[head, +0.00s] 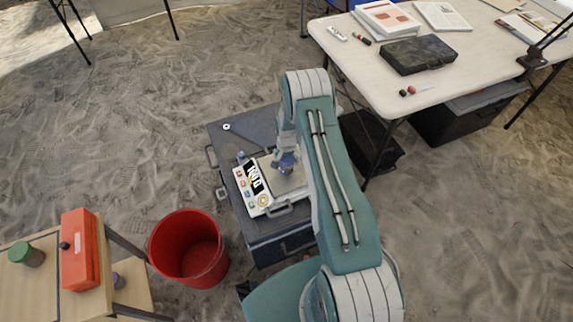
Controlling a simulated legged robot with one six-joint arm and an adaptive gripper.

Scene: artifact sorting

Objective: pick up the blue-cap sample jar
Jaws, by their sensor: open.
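A small blue-grey object (241,157) stands on the case left of the gripper, too small to identify.
An orange box (78,248) is on the wooden table (45,295). A white table (365,70) with papers and a black case (418,54) is upper right.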

